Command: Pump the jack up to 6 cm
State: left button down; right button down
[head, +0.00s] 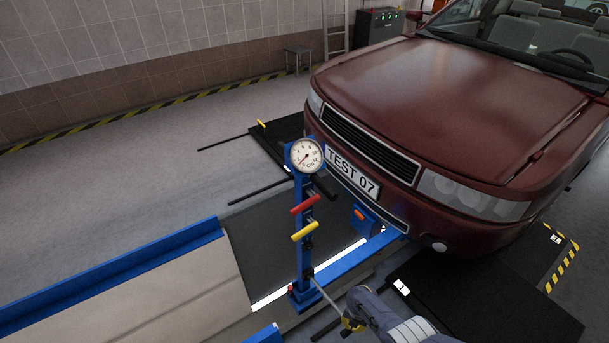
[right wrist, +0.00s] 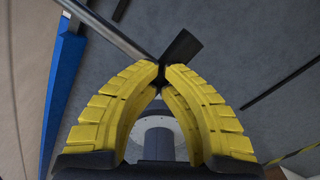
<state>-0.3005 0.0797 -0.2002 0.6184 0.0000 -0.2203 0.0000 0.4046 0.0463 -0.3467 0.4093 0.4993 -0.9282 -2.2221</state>
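The blue jack (head: 303,262) stands upright in front of the car's bumper. Its round gauge (head: 306,155) has a red needle toward the lower left; the exact reading is too small to tell. A red handle (head: 304,204) and a yellow handle (head: 305,232) sit on the post. A thin grey pump lever (head: 325,295) slopes down right from the post's foot to my right gripper (head: 348,326). In the right wrist view the yellow fingers of my right gripper (right wrist: 163,70) close at their tips around the end of the lever (right wrist: 115,32). My left gripper is not in view.
The dark red car (head: 440,110) stands close behind and right of the jack. A blue-edged ramp (head: 130,265) lies at left. Black floor plates (head: 490,290) lie at lower right. Open grey floor is at left.

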jog(key=shift+w+a+r, duration=0.1)
jog(key=shift+w+r, duration=0.1)
jog(key=shift+r, duration=0.8)
jog(key=shift+w+a+r, duration=0.1)
jog(key=shift+w+r, duration=0.05)
jog(key=shift+r, duration=0.9)
jog(key=shift+w+a+r, duration=0.1)
jog(key=shift+w+r, duration=0.1)
jog(key=shift+r, duration=0.8)
jog(key=w+a+r, duration=0.2)
jog(key=w+r, duration=0.2)
jog(key=r, duration=0.3)
jog(key=shift+r, duration=0.4)
jog(key=shift+s+d+f, duration=0.35)
jog(key=shift+s+f, duration=0.3)
jog(key=shift+f, duration=0.65)
jog(key=shift+s+d+f, duration=0.3)
jog(key=shift+s+f, duration=0.3)
jog(key=shift+f, duration=0.7)
jog(key=shift+s+d+f, duration=0.35)
jog(key=shift+s+f, duration=0.3)
jog(key=shift+f, duration=0.65)
